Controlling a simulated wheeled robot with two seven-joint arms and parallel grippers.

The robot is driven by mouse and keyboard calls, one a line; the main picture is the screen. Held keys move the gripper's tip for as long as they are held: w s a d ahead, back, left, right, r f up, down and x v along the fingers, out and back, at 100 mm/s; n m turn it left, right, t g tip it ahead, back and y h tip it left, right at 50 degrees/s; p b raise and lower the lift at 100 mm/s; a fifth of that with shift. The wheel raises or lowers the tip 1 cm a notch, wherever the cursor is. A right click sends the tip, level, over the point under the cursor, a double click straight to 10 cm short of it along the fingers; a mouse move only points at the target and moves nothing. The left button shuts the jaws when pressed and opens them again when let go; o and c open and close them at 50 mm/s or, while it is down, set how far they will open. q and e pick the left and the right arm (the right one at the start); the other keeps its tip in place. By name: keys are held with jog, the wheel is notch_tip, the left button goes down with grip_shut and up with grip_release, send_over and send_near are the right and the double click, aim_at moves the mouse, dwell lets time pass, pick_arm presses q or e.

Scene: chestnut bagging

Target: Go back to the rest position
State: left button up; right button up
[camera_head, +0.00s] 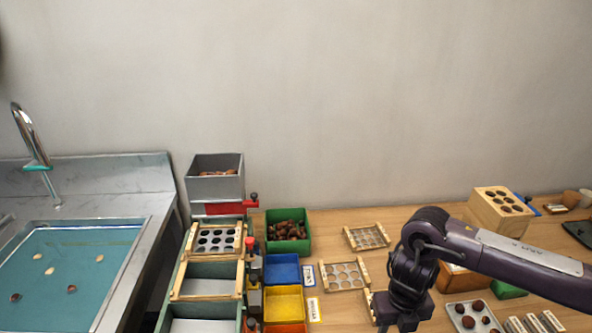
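My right arm comes in from the right, and my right gripper (400,322) points down over the wooden table at the bottom of the head view. Its fingertips are cut off by the lower edge or hidden, so I cannot tell whether it is open or holds anything. My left gripper and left arm are not in the view.
A sink (88,223) with water and floating chestnuts is at left. A grey hopper (214,187) stands above a sorting frame. Green (288,215), blue (282,270) and yellow (284,303) bins sit mid-table. A metal tray (456,323) with chestnuts lies right of my gripper.

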jog(key=s+a+f+m+t+y, duration=0.1)
jog(key=s+a+y, duration=0.15)
jog(key=a, duration=0.75)
jog(key=s+a+f+m+t+y, duration=0.1)
jog(key=a+t+y, duration=0.15)
jog(key=a, duration=0.75)
jog(key=s+a+r+m+t+y, duration=0.1)
jog(key=a+r+m+t+y, duration=0.2)
jog(key=a+r+m, duration=0.6)
jog(key=d+f+m+t+h, duration=0.1)
jog(key=d+m+h, duration=0.4)
jog(key=d+m, duration=0.9)
jog(key=s+d+f+m+g+h, duration=0.1)
jog(key=s+d+f+m+g, duration=0.15)
jog(key=s+d+m, duration=0.35)
jog(key=s+d+f+m+g+h, duration=0.1)
jog(key=s+d+f+m+h, duration=0.2)
jog(key=d, duration=0.5)
jog(key=s+f+g+y, duration=0.1)
jog(key=s+f+g, duration=0.15)
jog(key=f, duration=2.75)
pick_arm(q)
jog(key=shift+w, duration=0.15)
pick_arm(e)
jog(key=s+d+f, duration=0.3)
jog(key=s+f, duration=1.5)
jog(key=s, duration=0.2)
jog(key=shift+s+d+f, duration=0.2)
jog(key=shift+s+f, duration=0.1)
